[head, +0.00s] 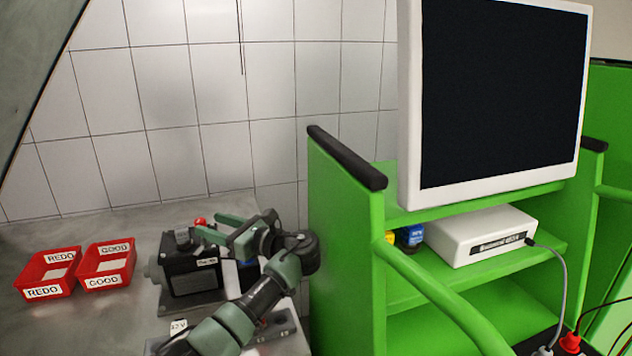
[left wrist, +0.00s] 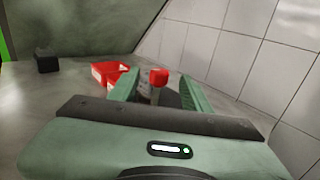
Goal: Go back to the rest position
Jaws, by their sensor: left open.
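My left gripper (head: 208,227) is open above the dark pump unit (head: 190,272) on the grey bench. In the left wrist view, its two green fingers (left wrist: 158,88) stand apart. A red knob (left wrist: 159,76) shows between them, with a gap to each finger; I cannot tell how far beyond the fingertips it is. In the head view a small red top (head: 200,222) shows just behind the fingers. My left arm covers part of the bench right of the pump. My right gripper is in neither view.
Two red bins, marked REDO (head: 45,275) and GOOD (head: 106,266), stand left of the pump. A green rack (head: 345,240) with a monitor (head: 500,95) and a white device (head: 480,235) stands close right of my arm. A tiled wall (head: 220,100) closes the back.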

